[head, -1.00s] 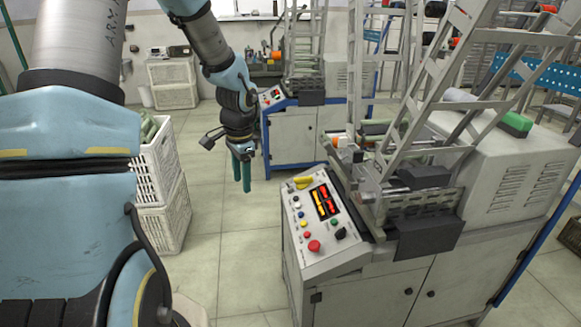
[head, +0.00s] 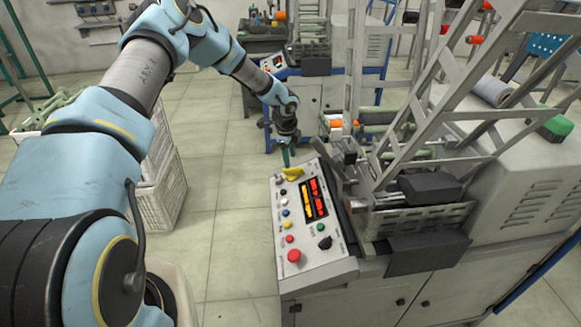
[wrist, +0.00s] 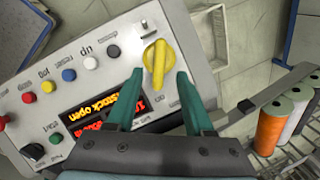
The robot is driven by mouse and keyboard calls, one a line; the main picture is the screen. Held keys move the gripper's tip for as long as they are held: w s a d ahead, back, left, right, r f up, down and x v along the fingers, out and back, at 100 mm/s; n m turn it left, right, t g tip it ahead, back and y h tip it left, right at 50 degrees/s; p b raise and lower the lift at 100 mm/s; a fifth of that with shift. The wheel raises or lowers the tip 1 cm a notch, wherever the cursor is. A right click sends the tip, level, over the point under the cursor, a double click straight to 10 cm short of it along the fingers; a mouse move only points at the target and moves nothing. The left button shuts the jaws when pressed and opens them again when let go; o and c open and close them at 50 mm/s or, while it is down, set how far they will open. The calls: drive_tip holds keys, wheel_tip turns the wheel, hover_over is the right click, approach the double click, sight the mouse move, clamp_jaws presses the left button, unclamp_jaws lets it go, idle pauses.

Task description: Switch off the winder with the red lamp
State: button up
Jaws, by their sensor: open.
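The near winder's sloped control panel (head: 320,240) carries a yellow rotary switch (head: 293,174) at its far end. The wrist view shows the switch (wrist: 157,66) with its grip roughly upright in the picture. My gripper (head: 286,158) is open, with green fingers just above that end of the panel. In the wrist view the fingertips (wrist: 159,74) appear on either side of the switch; I cannot tell whether they touch it. A lit red and orange display (head: 314,198) shows "stock open" among its text in the wrist view. I cannot make out a separate red lamp.
The panel also has several coloured buttons and a red mushroom button (head: 294,256). A metal frame (head: 430,110) rises right of the panel. A second winder (head: 300,90) stands behind. White crates (head: 160,190) stand left, with clear floor (head: 225,200) between.

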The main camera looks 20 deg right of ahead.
sight(291, 168)
drive_tip(key=shift+w+d+f+p, duration=0.15)
drive_tip(key=shift+f+p, duration=0.1)
drive_tip(key=shift+f, duration=0.9)
drive_tip(key=shift+w+d+f+p, duration=0.2)
drive_tip(key=shift+f+p, duration=0.05)
drive_tip(key=shift+f, duration=0.85)
drive_tip(key=shift+w+d+f+p, duration=0.15)
drive_tip(key=shift+f+p, duration=0.1)
drive_tip(key=shift+f, duration=0.9)
clamp_jaws()
